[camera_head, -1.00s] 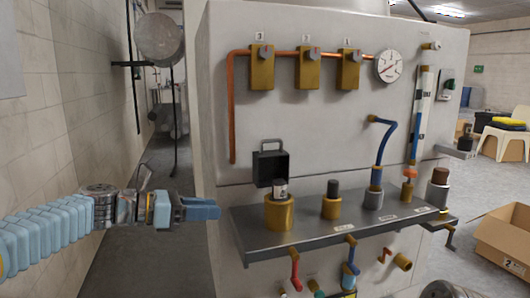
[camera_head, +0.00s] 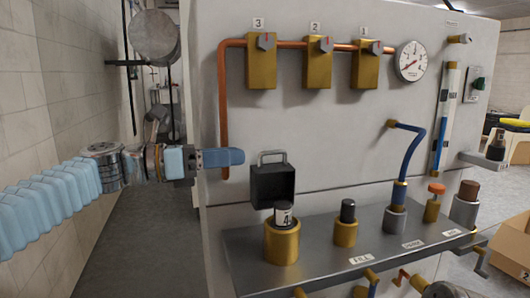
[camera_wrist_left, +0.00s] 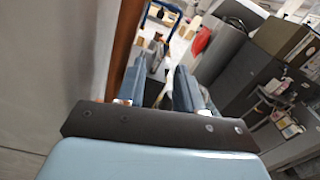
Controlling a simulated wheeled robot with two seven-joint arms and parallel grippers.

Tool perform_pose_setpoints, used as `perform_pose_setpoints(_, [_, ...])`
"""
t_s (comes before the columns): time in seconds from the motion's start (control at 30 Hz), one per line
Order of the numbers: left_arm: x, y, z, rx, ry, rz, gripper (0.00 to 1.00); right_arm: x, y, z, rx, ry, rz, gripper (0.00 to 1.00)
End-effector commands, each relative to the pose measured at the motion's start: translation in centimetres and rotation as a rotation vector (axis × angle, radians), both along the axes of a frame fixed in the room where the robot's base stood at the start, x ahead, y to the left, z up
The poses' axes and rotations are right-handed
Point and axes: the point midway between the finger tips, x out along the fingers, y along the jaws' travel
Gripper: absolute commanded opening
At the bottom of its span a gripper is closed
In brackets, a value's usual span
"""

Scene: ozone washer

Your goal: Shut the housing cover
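A dark box-shaped cover with a loop handle on top (camera_head: 272,184), apparently the housing cover, stands against the panel. It is above and behind a brass housing (camera_head: 282,243) from which a cartridge marked 4 (camera_head: 283,214) sticks up. My left gripper (camera_head: 240,157) is level with the cover's handle and a little left of it, apart from it. In the left wrist view its two fingers (camera_wrist_left: 160,88) are spread, with nothing held between them. My right gripper is not in view.
A copper pipe (camera_head: 224,120) runs down the panel behind my left fingers; it also shows close in the left wrist view (camera_wrist_left: 126,38). A metal shelf (camera_head: 320,262) holds more brass fittings. A blue hose (camera_head: 414,150) rises at right. The aisle at left is clear.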

Motion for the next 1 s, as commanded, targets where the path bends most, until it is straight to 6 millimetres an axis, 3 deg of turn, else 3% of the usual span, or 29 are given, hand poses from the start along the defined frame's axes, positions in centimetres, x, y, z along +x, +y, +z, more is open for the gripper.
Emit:
perform_pose_setpoints(0.1, [0.8,-2.7,0.0,0.0,0.001,-0.004,0.36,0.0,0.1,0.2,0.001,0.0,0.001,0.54])
perform_pose_setpoints(0.3, [1.8,-5.8,0.0,0.001,0.0,-0.001,0.36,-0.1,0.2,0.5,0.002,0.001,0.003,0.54])
perform_pose_setpoints(0.73, [2.2,-6.9,0.0,0.0,-0.001,0.001,0.36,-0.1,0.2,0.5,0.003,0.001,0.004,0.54])
perform_pose_setpoints(1.0, [2.2,-6.9,0.0,0.0,-0.001,0.001,0.0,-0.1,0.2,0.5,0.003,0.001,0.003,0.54])
